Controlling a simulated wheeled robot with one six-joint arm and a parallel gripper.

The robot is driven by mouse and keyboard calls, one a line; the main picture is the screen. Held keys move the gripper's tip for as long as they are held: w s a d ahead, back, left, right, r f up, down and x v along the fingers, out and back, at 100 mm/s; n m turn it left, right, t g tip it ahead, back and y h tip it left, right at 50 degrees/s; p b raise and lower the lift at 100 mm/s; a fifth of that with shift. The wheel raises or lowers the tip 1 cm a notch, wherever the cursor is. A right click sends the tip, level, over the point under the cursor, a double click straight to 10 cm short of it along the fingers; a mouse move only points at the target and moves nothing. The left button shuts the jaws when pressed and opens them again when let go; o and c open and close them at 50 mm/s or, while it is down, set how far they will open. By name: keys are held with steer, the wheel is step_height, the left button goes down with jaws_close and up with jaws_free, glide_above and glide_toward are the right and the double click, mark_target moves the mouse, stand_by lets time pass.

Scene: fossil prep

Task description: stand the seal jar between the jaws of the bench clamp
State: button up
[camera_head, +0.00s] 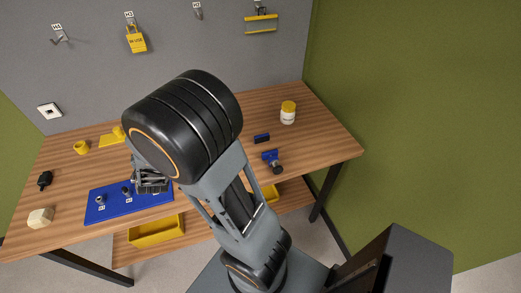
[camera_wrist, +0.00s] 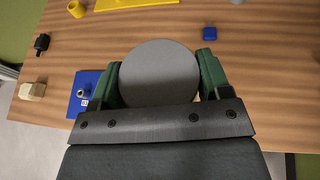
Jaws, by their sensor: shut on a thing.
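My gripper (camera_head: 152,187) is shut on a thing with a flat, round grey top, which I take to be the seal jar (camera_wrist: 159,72). In the wrist view its top sits between the two green fingers, and its sides and bottom are hidden. In the head view my arm hides most of it, above or near the blue mat's right end. The bench clamp (camera_head: 270,156) looks like the blue piece with a dark knob on the right half of the bench. A separate blue block (camera_head: 262,138) lies just behind it; whether it is one of the jaws I cannot tell.
The blue mat (camera_head: 113,211) bears small metal pieces. A yellow bin (camera_head: 156,231) sits below.

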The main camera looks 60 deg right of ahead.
steer(key=s+d+m+g+h+b, duration=0.1)
steer(key=s+d+m+g+h, duration=0.4)
steer(key=d, duration=0.6)
steer(key=s+d+m+g+h, duration=0.1)
steer(key=s+d+m+g, duration=0.15)
steer(key=s+d, duration=0.6)
steer(key=s+d+m+g+b, duration=0.1)
steer(key=s+d+m+g, duration=0.4)
steer(key=s, duration=0.4)
steer(key=s+d+m+g, duration=0.4)
steer(key=s+d, duration=0.3)
steer(key=s, duration=0.1)
steer(key=shift+w+d+f+b, duration=0.95)
steer(key=shift+w+f+b, duration=0.2)
steer(key=shift+w+f, duration=1)
steer(key=shift+w+d+f+b, duration=1.05)
steer(key=shift+w+f, duration=0.75)
steer(key=shift+f, duration=0.6)
steer(key=shift+w+d+f+b, duration=0.8)
steer(key=shift+w+f+b, duration=0.45)
steer(key=shift+w+f, duration=0.9)
steer(key=shift+s+f, duration=0.2)
steer(key=shift+f, duration=0.05)
